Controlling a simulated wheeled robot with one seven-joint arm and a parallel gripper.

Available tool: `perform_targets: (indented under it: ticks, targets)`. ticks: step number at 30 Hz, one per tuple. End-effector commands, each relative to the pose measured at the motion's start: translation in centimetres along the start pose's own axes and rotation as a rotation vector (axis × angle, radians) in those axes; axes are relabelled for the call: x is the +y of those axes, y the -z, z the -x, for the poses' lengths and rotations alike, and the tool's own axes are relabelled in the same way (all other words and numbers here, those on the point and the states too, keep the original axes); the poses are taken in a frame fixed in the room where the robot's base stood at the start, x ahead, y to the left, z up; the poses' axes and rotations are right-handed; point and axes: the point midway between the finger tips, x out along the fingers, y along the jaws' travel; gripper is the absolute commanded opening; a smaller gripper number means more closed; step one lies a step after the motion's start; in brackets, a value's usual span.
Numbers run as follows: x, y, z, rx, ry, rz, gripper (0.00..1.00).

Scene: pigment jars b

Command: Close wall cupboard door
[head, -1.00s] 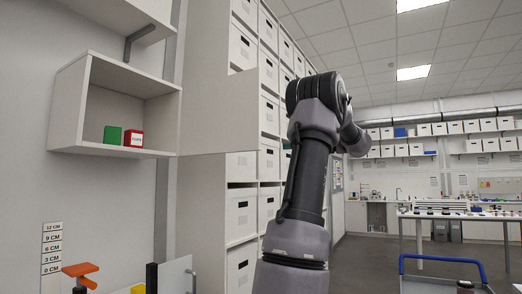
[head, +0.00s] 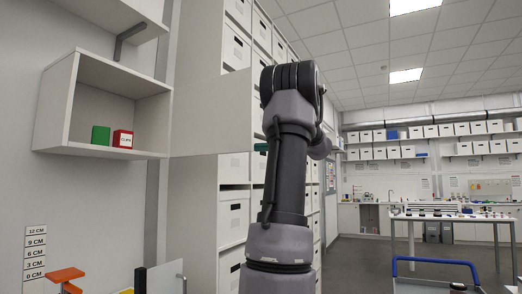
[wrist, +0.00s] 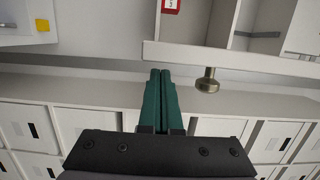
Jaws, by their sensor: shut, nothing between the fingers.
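The white wall cupboard (head: 52,112) hangs at the left in the head view, its front uncovered. Its door (head: 212,115) stands open, sticking out to the right of the cupboard. A green block (head: 101,135) and a red block (head: 122,139) sit inside. My gripper (head: 261,147) shows as a small teal tip by the door's free edge, partly behind my arm. In the wrist view my gripper (wrist: 160,75) has its green fingers together and empty. A brass-coloured knob (wrist: 207,82) on a pale panel (wrist: 230,57) is just right of the fingertips, apart from them.
A tall white shelf unit with boxes (head: 236,160) stands behind the door. A blue-handled cart (head: 435,264) is at lower right. A shelf on a bracket (head: 125,35) is above the cupboard. Open floor (head: 360,262) lies to the right.

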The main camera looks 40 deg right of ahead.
Motion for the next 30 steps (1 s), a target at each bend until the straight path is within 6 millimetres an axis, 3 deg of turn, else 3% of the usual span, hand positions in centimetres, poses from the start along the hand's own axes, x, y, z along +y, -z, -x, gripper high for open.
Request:
perform_targets:
  ticks: [20,26,30]
  targets:
    - [0.0,-1.7,-0.3,0.024,-0.001,0.000,0.00]
    - [-0.1,-4.8,-1.1,0.093,0.000,0.002,0.00]
    - [-0.1,-8.0,-2.2,0.168,0.000,0.004,0.00]
